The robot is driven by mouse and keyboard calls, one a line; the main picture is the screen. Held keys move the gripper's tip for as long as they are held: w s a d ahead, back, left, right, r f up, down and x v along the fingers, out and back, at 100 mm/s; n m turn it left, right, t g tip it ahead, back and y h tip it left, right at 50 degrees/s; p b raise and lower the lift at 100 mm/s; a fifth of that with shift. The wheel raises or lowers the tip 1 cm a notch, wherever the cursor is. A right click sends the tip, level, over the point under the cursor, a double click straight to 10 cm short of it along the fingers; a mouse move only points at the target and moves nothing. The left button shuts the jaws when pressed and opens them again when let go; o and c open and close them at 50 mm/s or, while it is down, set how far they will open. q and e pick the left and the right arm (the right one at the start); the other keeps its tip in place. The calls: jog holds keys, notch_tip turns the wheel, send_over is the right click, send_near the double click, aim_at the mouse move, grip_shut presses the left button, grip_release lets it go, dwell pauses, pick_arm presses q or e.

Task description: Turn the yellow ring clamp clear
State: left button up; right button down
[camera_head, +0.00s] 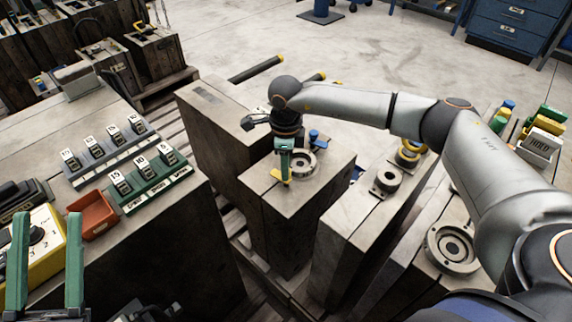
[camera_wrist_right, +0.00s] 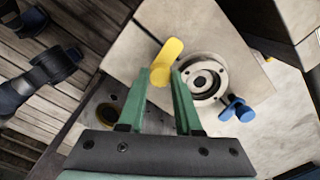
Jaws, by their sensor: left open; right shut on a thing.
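The yellow ring clamp (camera_head: 278,177) is on top of the middle mould block (camera_head: 318,187), beside the grey round ring (camera_head: 302,166). In the right wrist view the yellow clamp (camera_wrist_right: 168,58) is a rounded tab, with its lower end at my fingertips. My right gripper (camera_wrist_right: 160,73) has green fingers and is shut on the yellow clamp; the head view shows this gripper (camera_head: 284,174) pointing down there. A blue clamp (camera_wrist_right: 237,108) sits on the other side of the ring (camera_wrist_right: 204,82). My left gripper (camera_head: 47,216) is open and empty at the lower left.
On the left bench stand a green rack (camera_head: 143,186) and a grey rack (camera_head: 105,156) of numbered pieces, an orange tray (camera_head: 98,222) and a yellow box (camera_head: 47,244) with a dial. More mould blocks with round fittings (camera_head: 387,181) stand to the right. Floor behind is mostly clear.

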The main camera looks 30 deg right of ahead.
jog(key=c, duration=0.6)
grip_release()
pick_arm(q)
jog(key=shift+s+r, duration=0.1)
jog(key=shift+r, duration=0.1)
pick_arm(e)
jog(key=shift+r, duration=0.4)
notch_tip(320, 180, up, 6)
jog(key=shift+f+p, duration=0.2)
jog(key=shift+p, duration=0.65)
pick_arm(q)
jog(key=w+f+n+g+y, duration=0.1)
jog(key=f+y, duration=0.1)
jog(key=f, duration=0.2)
jog(key=w+a+f+n+g+y, duration=0.1)
jog(key=w+f+n+y, duration=0.1)
jog(key=f, duration=0.3)
jog(key=w+f+n+g+y+p, duration=0.1)
jog(key=f+n+g+y, duration=0.1)
jog(key=f, duration=0.2)
jog(key=shift+w+a+f, duration=0.15)
jog(key=shift+w, duration=0.15)
jog(key=shift+f+g, duration=0.3)
jog(key=shift+f, duration=0.35)
pick_arm(e)
notch_tip(320, 180, up, 6)
jog(key=shift+s+a, duration=0.1)
